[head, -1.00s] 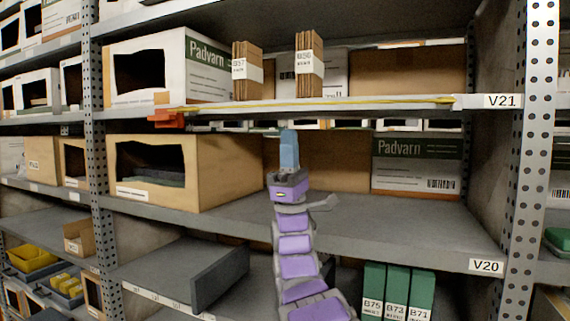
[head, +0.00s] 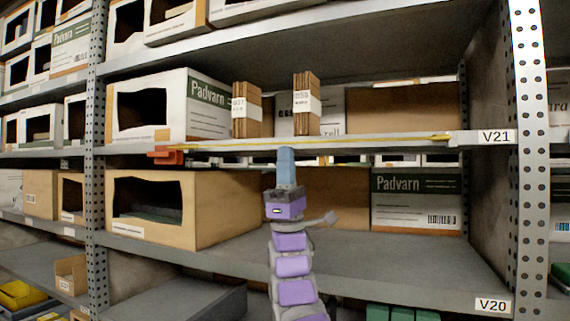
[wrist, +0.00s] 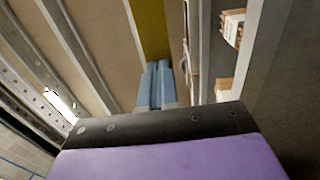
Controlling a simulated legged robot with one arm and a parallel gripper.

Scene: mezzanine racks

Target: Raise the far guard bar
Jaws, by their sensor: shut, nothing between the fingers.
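A long thin yellow bar (head: 350,140) runs along the front edge of the V21 shelf. Its left end meets an orange-red bracket (head: 166,155), and its right end lies near the V21 label. My gripper (head: 286,152) points up with blue fingers shut and empty, its tips at or just under the bar's middle in the head view. I cannot tell whether they touch. In the wrist view the blue fingers (wrist: 155,85) are together, beside a broad yellow strip (wrist: 149,32). Which bar counts as the far one is not clear.
Two brown packs (head: 246,110) (head: 307,105) stand on the V21 shelf behind the bar, beside a Padvarn box (head: 208,110). Below, an open brown box (head: 220,210) sits on the V20 shelf (head: 390,262). A perforated post (head: 530,150) stands at right.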

